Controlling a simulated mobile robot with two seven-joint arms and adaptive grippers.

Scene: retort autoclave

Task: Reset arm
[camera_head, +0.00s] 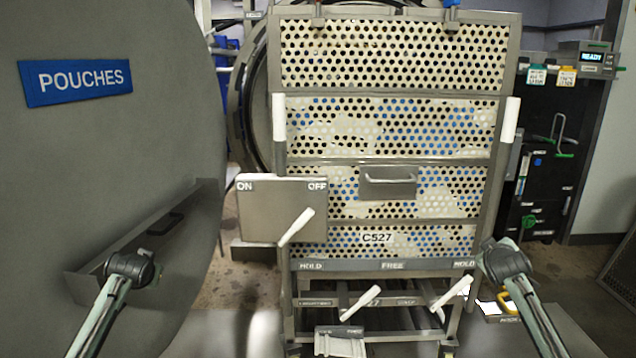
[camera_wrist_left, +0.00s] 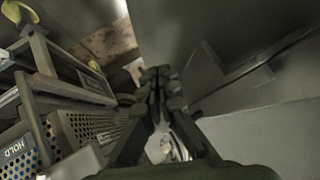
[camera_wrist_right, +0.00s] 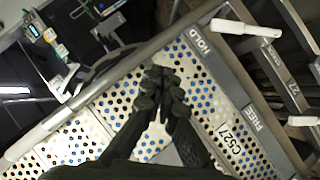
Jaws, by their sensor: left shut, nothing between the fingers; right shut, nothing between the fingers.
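My left arm comes in at the lower left of the head view, in front of the large grey door (camera_head: 120,160). My left gripper (camera_wrist_left: 160,75) is shut and empty in the left wrist view, between the door and the cart. My right arm comes in at the lower right of the head view, beside the cart's right edge. My right gripper (camera_wrist_right: 162,78) is shut and empty in the right wrist view, with the cart's perforated panel (camera_wrist_right: 130,110) behind it. I cannot tell whether either gripper touches anything.
The perforated cart (camera_head: 390,140), marked C527, stands in the middle. A grey ON/OFF box (camera_head: 265,215) with a white lever (camera_head: 297,227) is at its left. White levers (camera_head: 360,303) sit low on the cart. A black cabinet (camera_head: 550,150) with a READY display (camera_head: 592,58) stands at right.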

